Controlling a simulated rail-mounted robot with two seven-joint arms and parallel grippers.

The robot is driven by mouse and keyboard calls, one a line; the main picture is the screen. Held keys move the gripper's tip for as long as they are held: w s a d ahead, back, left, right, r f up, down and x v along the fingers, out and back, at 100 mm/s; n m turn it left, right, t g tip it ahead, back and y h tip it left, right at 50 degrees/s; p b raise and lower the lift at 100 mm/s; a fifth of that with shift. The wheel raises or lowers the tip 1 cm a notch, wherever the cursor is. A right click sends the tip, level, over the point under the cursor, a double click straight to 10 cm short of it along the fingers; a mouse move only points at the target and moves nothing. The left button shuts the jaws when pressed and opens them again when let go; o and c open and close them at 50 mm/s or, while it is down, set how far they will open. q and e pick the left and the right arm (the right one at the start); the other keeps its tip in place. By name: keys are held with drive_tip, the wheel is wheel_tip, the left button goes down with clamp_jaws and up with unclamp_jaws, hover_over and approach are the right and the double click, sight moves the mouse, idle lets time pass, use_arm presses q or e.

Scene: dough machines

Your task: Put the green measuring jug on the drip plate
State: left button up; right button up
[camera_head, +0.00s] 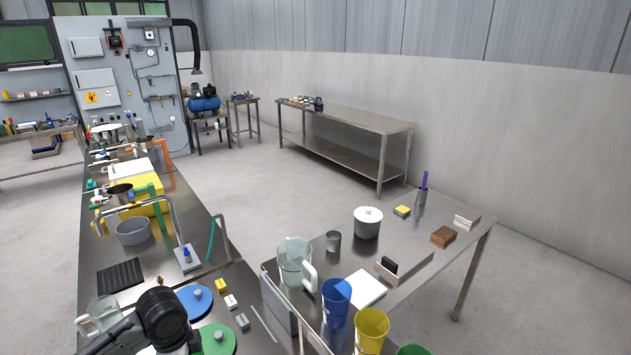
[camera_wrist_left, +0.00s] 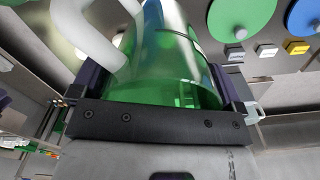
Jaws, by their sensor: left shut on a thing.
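The green measuring jug (camera_wrist_left: 165,65) fills the upper middle of the left wrist view. It is see-through green, with a thick whitish handle at upper left. My left gripper (camera_wrist_left: 160,95) is shut on it, one finger on each side. In the head view a pale see-through jug (camera_head: 103,310), which appears to be the held one, shows at the lower left beside my left arm. A dark ribbed plate (camera_head: 121,277), likely the drip plate, lies on the steel counter just behind it. I cannot tell whether the jug's base touches anything. My right gripper is not in view.
A blue lid (camera_head: 195,301) and a green lid (camera_head: 216,340) lie right of my left arm, with small blocks (camera_head: 231,301) beside them. A grey pot (camera_head: 133,231) and a curved tap stand behind the plate. Another clear jug (camera_head: 295,262) stands on the right table.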

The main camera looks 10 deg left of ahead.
use_arm(q)
drive_tip(key=s+d+r+n, duration=0.4)
drive_tip(key=d+r+n, duration=0.7)
drive_tip(key=d+n, duration=0.25)
drive_tip(key=s+r+p, duration=0.4)
drive_tip(key=r+p, duration=0.5)
drive_tip(key=p, duration=0.2)
drive_tip(key=s+r+p, duration=0.4)
drive_tip(key=r+p, duration=0.5)
drive_tip(key=p, duration=0.2)
drive_tip(key=shift+s+r+m, duration=0.2)
drive_tip(key=shift+r+m, duration=0.15)
drive_tip(key=shift+r, duration=0.05)
drive_tip(key=shift+d, duration=0.1)
